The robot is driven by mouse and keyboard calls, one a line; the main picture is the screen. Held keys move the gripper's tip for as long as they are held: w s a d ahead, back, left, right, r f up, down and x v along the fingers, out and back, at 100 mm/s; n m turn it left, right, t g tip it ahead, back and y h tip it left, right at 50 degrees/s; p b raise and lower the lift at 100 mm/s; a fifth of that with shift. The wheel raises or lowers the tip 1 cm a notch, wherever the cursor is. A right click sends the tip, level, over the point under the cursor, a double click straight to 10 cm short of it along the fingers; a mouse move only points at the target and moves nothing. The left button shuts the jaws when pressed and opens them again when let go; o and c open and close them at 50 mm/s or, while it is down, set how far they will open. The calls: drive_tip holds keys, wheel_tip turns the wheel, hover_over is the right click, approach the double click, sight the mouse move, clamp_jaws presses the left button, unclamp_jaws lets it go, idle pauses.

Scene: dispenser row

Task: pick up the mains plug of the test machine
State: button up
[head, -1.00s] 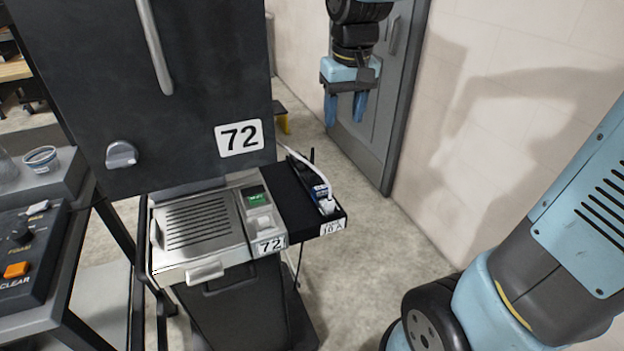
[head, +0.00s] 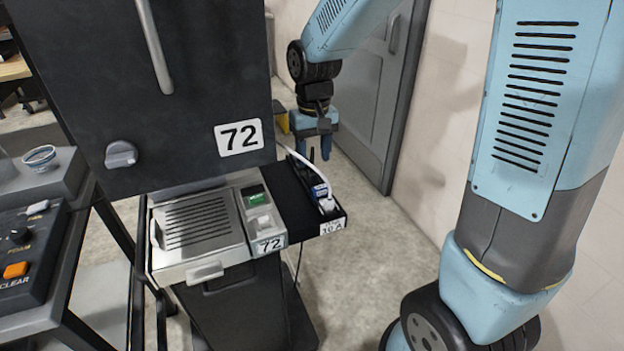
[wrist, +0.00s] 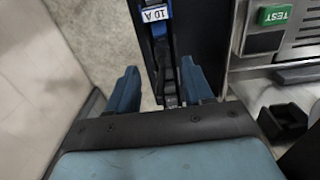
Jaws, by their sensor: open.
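The test machine (head: 205,225) numbered 72 has a black side tray (head: 290,205) on its right. A white lead (head: 312,166) runs into this tray and ends near a small blue and white piece (head: 321,190). A small pale piece (head: 327,205) lies in front of it. I cannot tell for certain which is the mains plug. My gripper (head: 319,150) is open and empty, pointing down above and behind the tray.
The tall black cabinet front (head: 185,80) stands over the machine, left of my gripper. A green TEST button (wrist: 275,15) is to the right in the wrist view. A control box with an orange button (head: 15,270) is at the left. The floor right of the tray is clear.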

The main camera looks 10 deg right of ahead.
sight(312, 172)
drive_tip(key=shift+a+f, duration=0.15)
drive_tip(key=shift+f, duration=2.75)
drive_tip(key=shift+c, duration=0.4)
clamp_jaws()
